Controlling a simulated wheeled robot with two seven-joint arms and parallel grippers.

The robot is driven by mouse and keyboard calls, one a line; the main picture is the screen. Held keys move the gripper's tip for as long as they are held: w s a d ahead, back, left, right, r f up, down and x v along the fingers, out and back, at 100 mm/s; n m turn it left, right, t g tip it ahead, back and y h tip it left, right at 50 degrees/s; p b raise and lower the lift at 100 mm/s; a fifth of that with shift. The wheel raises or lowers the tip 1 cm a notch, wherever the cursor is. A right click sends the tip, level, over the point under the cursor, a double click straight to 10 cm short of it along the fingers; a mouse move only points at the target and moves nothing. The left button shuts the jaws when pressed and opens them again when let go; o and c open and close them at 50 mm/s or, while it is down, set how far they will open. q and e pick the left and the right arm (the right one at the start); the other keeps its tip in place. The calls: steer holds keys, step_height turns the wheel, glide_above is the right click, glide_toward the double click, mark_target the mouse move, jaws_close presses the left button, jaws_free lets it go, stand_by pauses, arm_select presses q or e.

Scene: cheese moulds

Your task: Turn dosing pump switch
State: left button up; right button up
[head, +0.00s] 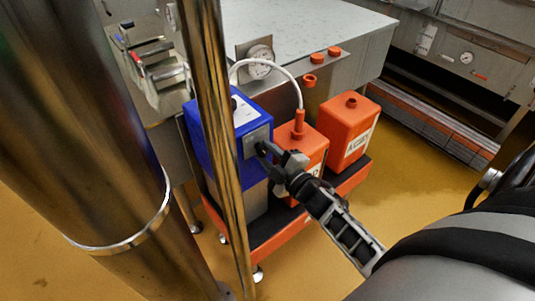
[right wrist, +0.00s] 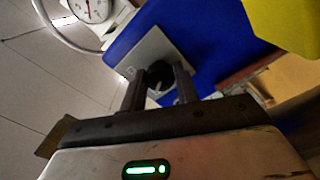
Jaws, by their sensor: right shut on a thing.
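The dosing pump is a blue box (head: 222,142) under the steel table's edge in the head view. A grey plate (head: 256,138) is on its side facing my right arm. My right gripper (head: 264,150) reaches this plate from the lower right. In the right wrist view the dark round switch (right wrist: 158,74) sits on the grey plate (right wrist: 138,54) of the blue pump (right wrist: 205,30). The two fingers of my right gripper (right wrist: 158,88) stand on either side of the switch and are shut on it. The switch's pointer direction cannot be told. My left gripper is not in view.
Two orange canisters (head: 357,122) stand beside the pump on a red-edged base (head: 346,180). A white hose (head: 275,64) arches to the nearer canister. A round gauge (head: 261,58) is above the pump. A shiny vertical pole (head: 215,120) partly hides the pump. Yellow floor (head: 420,195) is clear at right.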

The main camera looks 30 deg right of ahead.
stand_by(0.3)
steer(key=o, duration=1)
steer(key=shift+c, duration=0.2)
steer(key=shift+s, duration=0.1)
steer(key=s+d+b, duration=0.1)
steer(key=s, duration=1.4)
steer(key=shift+s, duration=0.4)
steer(key=shift+d, duration=0.1)
stand_by(4.4)
